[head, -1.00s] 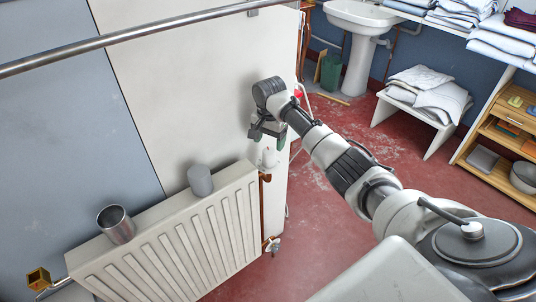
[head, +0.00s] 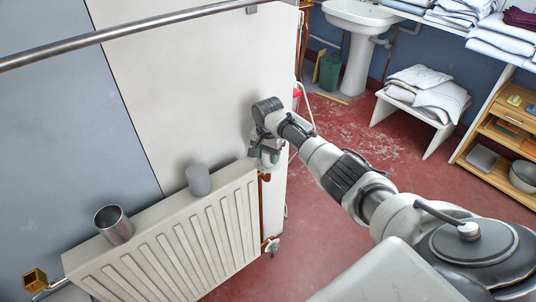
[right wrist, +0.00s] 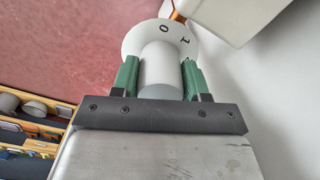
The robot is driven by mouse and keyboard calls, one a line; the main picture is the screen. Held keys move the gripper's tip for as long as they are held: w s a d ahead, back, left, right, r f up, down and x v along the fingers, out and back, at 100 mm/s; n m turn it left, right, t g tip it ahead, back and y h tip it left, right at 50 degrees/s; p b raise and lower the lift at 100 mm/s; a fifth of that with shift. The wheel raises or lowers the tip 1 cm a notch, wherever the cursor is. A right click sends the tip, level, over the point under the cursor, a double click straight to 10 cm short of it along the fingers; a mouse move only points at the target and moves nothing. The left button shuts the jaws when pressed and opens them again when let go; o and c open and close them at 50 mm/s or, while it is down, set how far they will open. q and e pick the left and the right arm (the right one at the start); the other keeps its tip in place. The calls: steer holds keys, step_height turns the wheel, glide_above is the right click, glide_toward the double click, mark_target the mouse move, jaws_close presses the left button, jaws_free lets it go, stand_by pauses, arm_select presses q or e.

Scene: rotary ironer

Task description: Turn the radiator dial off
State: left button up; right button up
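The white radiator (head: 170,240) stands against the wall at the lower left of the head view. Its round white dial (right wrist: 160,68), marked "O" and "1", shows in the right wrist view. My right gripper (head: 268,155) is at the radiator's far top corner and largely hides the dial in the head view. In the right wrist view, the green fingers of my right gripper (right wrist: 160,77) stand on either side of the dial's narrower stem. They are close to it; I cannot tell whether both touch. My left gripper is not in view.
A metal cup (head: 113,225) and a grey cylinder (head: 199,180) stand on the radiator's top. A copper pipe (head: 263,205) runs down its far end. A metal rail (head: 130,35) crosses above. Red floor (head: 335,225) is clear right of the radiator.

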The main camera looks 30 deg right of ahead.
steer(key=shift+c, duration=1)
